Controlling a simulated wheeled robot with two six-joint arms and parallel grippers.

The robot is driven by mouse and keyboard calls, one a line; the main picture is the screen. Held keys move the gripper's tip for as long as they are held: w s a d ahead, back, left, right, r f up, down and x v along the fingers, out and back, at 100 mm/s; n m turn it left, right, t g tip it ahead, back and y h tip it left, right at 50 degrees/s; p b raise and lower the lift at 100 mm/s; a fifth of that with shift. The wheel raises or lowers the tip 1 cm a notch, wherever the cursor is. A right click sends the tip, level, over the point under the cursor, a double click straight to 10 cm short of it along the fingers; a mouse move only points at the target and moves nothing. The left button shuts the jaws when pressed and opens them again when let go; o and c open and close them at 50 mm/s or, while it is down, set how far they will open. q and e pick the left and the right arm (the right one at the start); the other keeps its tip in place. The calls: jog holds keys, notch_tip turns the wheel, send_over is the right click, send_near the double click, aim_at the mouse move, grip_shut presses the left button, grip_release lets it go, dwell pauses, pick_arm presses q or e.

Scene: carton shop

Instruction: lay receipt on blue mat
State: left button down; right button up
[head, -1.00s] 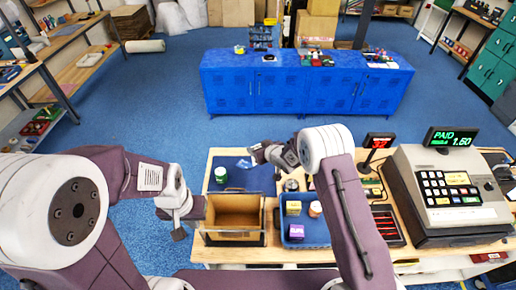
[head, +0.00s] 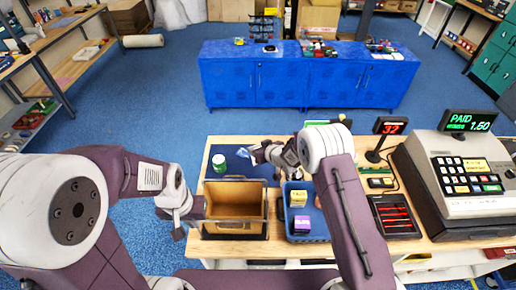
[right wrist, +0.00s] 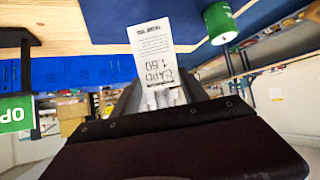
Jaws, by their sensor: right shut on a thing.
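The receipt (right wrist: 165,50), a white slip with dark print reading CARD 1.50, is held by one end in my right gripper (right wrist: 163,98) in the right wrist view. In the head view my right gripper (head: 254,154) is over the back part of the dark blue mat (head: 237,170). A small pale patch at its tip (head: 243,154) looks like the receipt; whether it touches the mat I cannot tell.
A green can (head: 219,162) stands on the mat's left part. An open brown carton (head: 235,226) is in front of the mat. A blue basket (head: 312,232) with small boxes is to its right. A card reader display and the cash register (head: 460,175) stand further right.

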jog(key=shift+s+d+f, duration=0.1)
jog(key=shift+s+f, duration=0.05)
jog(key=shift+f, duration=0.25)
notch_tip(320, 180, down, 5)
jog(key=b, duration=0.4)
jog(key=shift+f, duration=0.15)
jog(key=o, duration=0.9)
jog(key=b+v, duration=0.1)
jog(key=v, duration=0.8)
